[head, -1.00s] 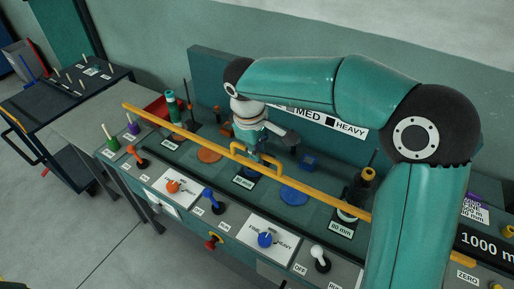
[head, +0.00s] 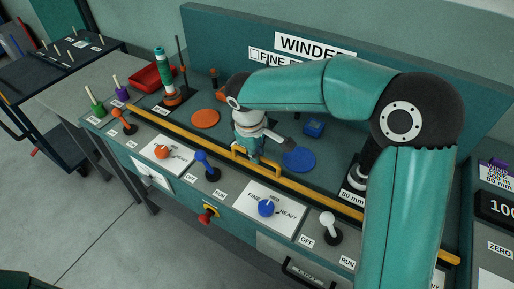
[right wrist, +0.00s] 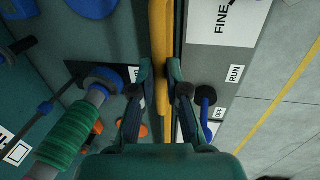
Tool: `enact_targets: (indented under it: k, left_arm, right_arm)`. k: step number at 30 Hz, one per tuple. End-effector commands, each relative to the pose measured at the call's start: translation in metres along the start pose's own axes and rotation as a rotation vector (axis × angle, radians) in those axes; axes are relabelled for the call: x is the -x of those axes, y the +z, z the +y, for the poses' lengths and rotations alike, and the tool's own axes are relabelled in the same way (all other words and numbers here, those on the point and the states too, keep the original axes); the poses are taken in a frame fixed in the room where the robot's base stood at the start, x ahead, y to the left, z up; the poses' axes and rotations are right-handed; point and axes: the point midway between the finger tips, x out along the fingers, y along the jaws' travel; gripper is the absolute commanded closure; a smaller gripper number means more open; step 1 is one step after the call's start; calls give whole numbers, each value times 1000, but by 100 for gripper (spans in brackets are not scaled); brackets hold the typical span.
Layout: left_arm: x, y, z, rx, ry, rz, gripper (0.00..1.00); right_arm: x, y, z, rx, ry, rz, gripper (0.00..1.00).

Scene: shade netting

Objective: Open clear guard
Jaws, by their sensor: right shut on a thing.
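The guard's yellow bar (head: 335,203) runs slantwise along the console, just behind the row of levers, with a yellow handle (head: 240,158) near its middle. The bar lies low, close to the deck, and the clear pane itself cannot be made out. My right gripper (head: 248,158) reaches down from above and is shut at this handle. In the right wrist view, its fingers (right wrist: 162,78) stand either side of the yellow bar (right wrist: 162,25); the exact contact is partly hidden. My left gripper is not in view.
Behind the bar are an orange disc (head: 205,118), a blue disc (head: 299,159), a blue block (head: 313,128) and a green spool (head: 165,72). In front are a blue lever (head: 203,160), a white lever (head: 328,222) and a red knob (head: 208,215). A red tray (head: 150,76) sits back left.

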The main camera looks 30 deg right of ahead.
Motion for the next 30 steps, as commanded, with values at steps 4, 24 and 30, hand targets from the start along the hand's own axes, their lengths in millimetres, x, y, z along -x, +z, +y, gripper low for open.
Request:
enact_targets:
  k: [4, 24, 30]
  left_arm:
    - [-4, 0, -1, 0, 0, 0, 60]
    - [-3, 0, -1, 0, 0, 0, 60]
    - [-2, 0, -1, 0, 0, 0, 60]
  right_arm:
    - [-6, 1, -1, 1, 1, -4, 100]
    - [-5, 0, -1, 1, 0, -2, 61]
    - [4, -1, -1, 0, 1, 1, 61]
